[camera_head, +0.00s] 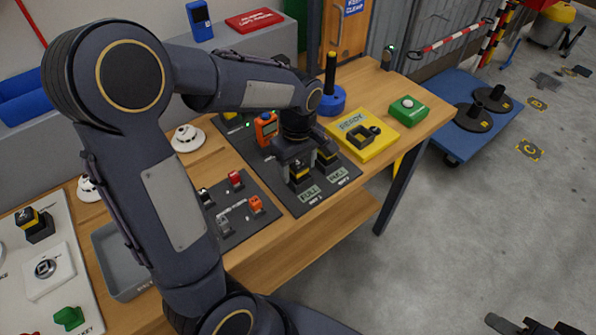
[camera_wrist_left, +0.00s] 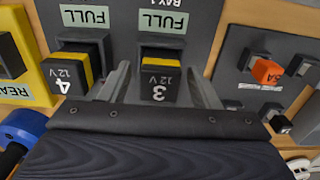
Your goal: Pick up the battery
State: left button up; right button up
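A black and yellow battery marked 3 (camera_wrist_left: 160,75) sits in a bay of the dark charging board, above a FULL label. It also shows in the head view (camera_head: 299,174), partly hidden by my gripper. A like battery marked 4 (camera_wrist_left: 75,72) stands in the neighbouring bay, also labelled FULL; it shows in the head view (camera_head: 328,156). My left gripper (camera_wrist_left: 158,82) is open, one finger on each side of battery 3, with small gaps visible. My right gripper (camera_head: 535,328) is only partly seen at the bottom right edge; its opening is unclear.
A yellow READY block (camera_head: 377,143) and a green button box (camera_head: 407,110) stand right of the board. A fuse panel (camera_head: 228,212) lies left of it. An orange meter (camera_head: 266,128) and a blue-based post (camera_head: 331,98) stand behind. Another battery (camera_head: 34,222) sits far left.

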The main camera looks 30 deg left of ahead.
pick_arm(q)
jog(key=c, duration=1.1)
jog(key=shift+r, duration=0.1)
jog(key=shift+c, duration=0.2)
